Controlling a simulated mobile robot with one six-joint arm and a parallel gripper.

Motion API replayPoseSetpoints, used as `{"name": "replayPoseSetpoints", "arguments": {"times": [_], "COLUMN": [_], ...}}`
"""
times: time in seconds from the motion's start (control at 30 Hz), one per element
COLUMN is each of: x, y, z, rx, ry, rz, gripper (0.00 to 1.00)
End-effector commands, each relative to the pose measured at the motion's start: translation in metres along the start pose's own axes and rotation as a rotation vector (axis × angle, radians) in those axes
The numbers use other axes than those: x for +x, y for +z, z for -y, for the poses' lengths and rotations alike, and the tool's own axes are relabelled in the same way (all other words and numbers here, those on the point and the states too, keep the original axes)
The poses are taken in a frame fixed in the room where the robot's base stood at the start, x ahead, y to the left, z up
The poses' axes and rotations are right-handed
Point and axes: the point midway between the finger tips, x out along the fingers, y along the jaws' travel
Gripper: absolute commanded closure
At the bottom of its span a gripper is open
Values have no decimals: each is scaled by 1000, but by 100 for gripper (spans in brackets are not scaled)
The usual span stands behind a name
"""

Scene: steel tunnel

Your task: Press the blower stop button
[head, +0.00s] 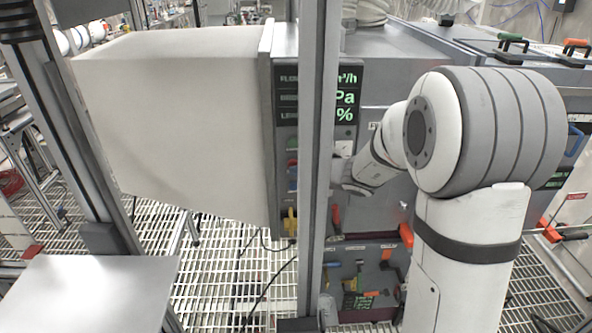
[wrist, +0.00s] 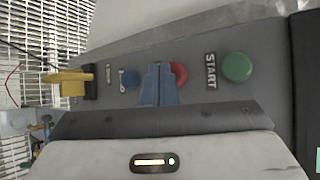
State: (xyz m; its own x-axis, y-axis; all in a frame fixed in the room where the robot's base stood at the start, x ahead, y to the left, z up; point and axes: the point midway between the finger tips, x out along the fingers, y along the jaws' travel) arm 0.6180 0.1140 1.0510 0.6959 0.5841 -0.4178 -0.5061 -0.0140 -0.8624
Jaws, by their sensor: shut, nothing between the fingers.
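The red button (wrist: 181,75), which looks like the stop button, sits on the grey control panel (wrist: 205,50) in the wrist view. My gripper (wrist: 158,72) is shut and empty, its blue fingers overlapping the left edge of the red button. I cannot tell whether the fingertips touch it. Any label of the red button is hidden by the fingers. The green button (wrist: 237,67), marked START, is to the right.
In the head view, a vertical metal post (head: 318,150) stands in front of the panel, beside the green display (head: 346,95). A large pale duct (head: 180,110) is at left.

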Motion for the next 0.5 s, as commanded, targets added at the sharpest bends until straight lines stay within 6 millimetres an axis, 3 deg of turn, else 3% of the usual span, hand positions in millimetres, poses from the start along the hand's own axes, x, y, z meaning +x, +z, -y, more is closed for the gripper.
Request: {"name": "replayPoseSetpoints", "arguments": {"times": [0.23, 0.5], "x": [-3, -22], "y": [2, 15], "z": [-4, -18], "rx": [0, 0], "ry": [0, -1], "rz": [-1, 0], "gripper": [100, 100]}}
